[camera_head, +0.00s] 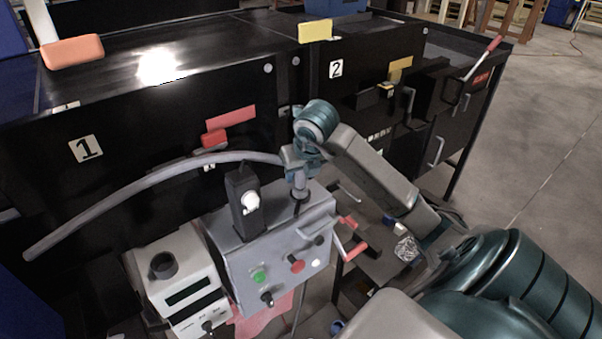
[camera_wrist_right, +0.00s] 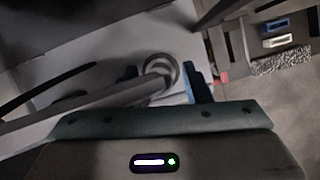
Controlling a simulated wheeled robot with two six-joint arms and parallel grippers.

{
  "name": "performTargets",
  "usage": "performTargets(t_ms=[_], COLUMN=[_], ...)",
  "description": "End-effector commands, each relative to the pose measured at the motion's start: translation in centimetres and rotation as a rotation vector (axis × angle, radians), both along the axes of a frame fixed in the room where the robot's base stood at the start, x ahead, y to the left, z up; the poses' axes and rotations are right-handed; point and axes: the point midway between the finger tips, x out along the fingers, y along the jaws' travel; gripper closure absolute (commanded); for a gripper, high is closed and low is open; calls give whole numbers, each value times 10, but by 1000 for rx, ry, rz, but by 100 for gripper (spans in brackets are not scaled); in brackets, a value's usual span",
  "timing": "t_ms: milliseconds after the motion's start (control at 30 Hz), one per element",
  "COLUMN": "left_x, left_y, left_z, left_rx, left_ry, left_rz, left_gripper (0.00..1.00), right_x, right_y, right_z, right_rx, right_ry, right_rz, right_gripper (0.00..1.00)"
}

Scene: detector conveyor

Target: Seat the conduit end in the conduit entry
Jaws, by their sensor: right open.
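The conduit (camera_head: 150,180) is a long grey curved tube. Its free end hangs at the left, and its other end reaches my right gripper above the grey control box (camera_head: 275,240). A short upright grey piece (camera_head: 300,187) stands below the gripper at the dark conduit entry (camera_head: 300,198) on the box top. My right gripper (camera_head: 300,165) is open around this end. In the right wrist view the conduit (camera_wrist_right: 95,103) runs left from a round ring (camera_wrist_right: 160,68), beside a blue finger (camera_wrist_right: 198,88). How deep the end sits is hidden. My left gripper is out of view.
Black conveyor cabinets (camera_head: 120,120) run behind. Open floor (camera_head: 545,150) lies at right.

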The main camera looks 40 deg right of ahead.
Motion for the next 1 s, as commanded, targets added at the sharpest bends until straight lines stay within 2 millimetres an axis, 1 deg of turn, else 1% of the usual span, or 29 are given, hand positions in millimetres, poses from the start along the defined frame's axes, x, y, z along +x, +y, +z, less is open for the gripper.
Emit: performTargets(t_ms=[67, 200, 233, 300, 500, 600, 700, 1000], left_x=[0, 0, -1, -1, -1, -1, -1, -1], left_y=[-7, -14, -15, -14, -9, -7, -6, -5], left_z=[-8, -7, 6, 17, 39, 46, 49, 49], left_rx=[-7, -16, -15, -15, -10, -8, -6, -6], left_ry=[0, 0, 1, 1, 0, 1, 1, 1], left_rz=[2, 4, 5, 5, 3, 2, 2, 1], left_gripper=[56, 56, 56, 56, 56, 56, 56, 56], right_x=[-4, -15, -18, -22, -33, -37, -39, -40], right_y=[1, 5, 5, 7, 11, 13, 14, 14], right_z=[10, 42, 52, 64, 90, 98, 102, 102], right_rx=[-4, -6, -4, -4, -3, -2, -1, 0], right_ry=[-6, -6, -2, 0, -1, 0, 0, 0], right_rz=[1, 1, 0, 1, 0, 0, 0, 0], right_gripper=[56, 56, 56, 56, 56, 56, 56, 56])
